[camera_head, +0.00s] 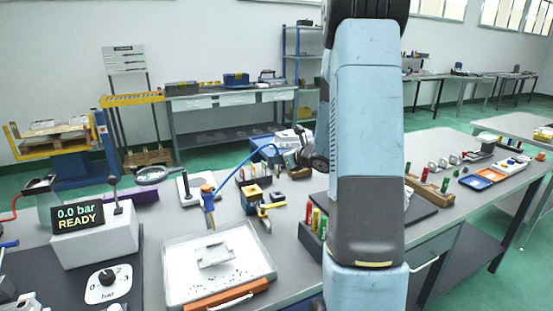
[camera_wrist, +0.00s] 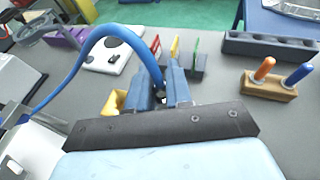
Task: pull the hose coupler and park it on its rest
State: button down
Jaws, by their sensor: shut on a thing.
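In the wrist view my gripper (camera_wrist: 164,88) is shut on the end of the blue hose (camera_wrist: 117,30). The hose arches up from the lower left and comes down between the two blue fingers. The coupler itself is mostly hidden by the fingers; only a small dark part shows. The display box (camera_head: 78,217) reads "0.0 bar READY". I cannot pick out the coupler's rest with certainty.
A white tray (camera_head: 180,293) lies in front. In the wrist view a wooden block (camera_wrist: 268,88) holds orange and blue pegs.

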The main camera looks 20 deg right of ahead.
aim_at(280, 173)
jog(key=shift+a, duration=0.15)
jog(key=shift+f, duration=2.85)
jog(key=shift+s+f, duration=0.1)
jog(key=shift+f, duration=1.45)
jog(key=c, duration=1)
grip_release()
jog(key=shift+o, duration=0.2)
jog(key=shift+s, duration=0.1)
jog(key=v, duration=1.3)
jog(key=shift+s+d, duration=0.25)
